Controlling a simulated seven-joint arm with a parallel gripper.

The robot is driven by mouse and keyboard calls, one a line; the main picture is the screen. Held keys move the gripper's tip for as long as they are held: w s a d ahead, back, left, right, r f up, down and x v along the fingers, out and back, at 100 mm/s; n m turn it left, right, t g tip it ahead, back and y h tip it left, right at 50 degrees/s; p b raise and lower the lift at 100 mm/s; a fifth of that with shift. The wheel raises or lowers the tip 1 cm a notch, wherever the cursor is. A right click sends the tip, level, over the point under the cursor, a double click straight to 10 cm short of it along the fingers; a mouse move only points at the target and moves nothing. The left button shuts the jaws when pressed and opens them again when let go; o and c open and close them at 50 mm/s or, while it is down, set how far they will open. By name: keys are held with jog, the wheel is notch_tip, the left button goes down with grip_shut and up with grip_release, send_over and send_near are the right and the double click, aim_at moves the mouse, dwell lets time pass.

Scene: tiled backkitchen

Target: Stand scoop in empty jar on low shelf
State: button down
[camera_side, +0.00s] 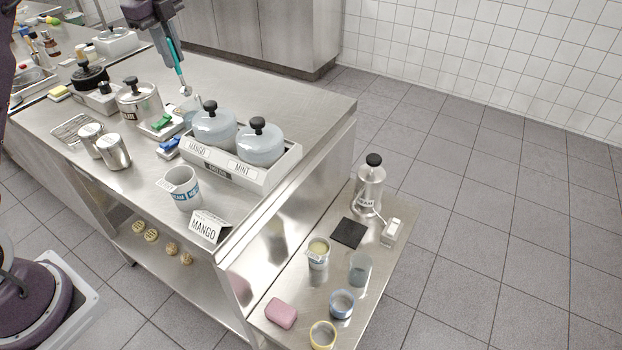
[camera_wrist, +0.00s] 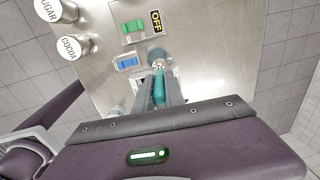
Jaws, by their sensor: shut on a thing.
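My gripper (camera_side: 173,52) is over the back of the upper counter, shut on the teal handle of a scoop (camera_side: 179,72). The scoop hangs nearly upright with its metal head down, close to a clear vessel on the counter. In the wrist view the scoop's handle (camera_wrist: 159,88) lies between the fingers, and its head is partly hidden. On the low steel shelf (camera_side: 290,292) at the right stand a clear glass jar (camera_side: 359,270) that looks empty, a blue-banded jar (camera_side: 341,304), a yellow-banded jar (camera_side: 322,336) and a jar with pale yellow contents (camera_side: 318,252).
A grey rack (camera_side: 240,177) with two lidded pots, a cup (camera_side: 183,188) and a MANGO sign (camera_side: 208,228) stand between my gripper and the low shelf.

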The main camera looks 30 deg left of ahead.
jog(key=w+d+f+m, duration=0.2)
jog(key=w+d+f, duration=0.1)
jog(key=d, duration=0.6)
jog(key=w+d+f+m, duration=0.1)
jog(key=w+d+f, duration=0.15)
jog(key=d, duration=0.55)
jog(key=w+d+f+m, duration=0.2)
jog(key=w+d+f, duration=0.15)
jog(key=d, duration=0.55)
jog(key=s+d+f+m, duration=0.1)
jog(key=s+d+f, duration=0.2)
jog(key=d+f, duration=0.35)
jog(key=s+d+f+m+g, duration=0.1)
jog(key=s+d+f+m, duration=0.15)
jog(key=d, duration=0.65)
jog(key=s+d+f+m, duration=0.1)
jog(key=s+d+f, duration=0.2)
jog(key=d+f, duration=0.35)
notch_tip(320, 180, down, 11)
jog(key=d, duration=0.1)
jog(key=shift+d+r, duration=0.2)
jog(key=shift+d, duration=0.15)
jog(key=shift+s+n, duration=0.1)
jog(key=shift+n, duration=0.15)
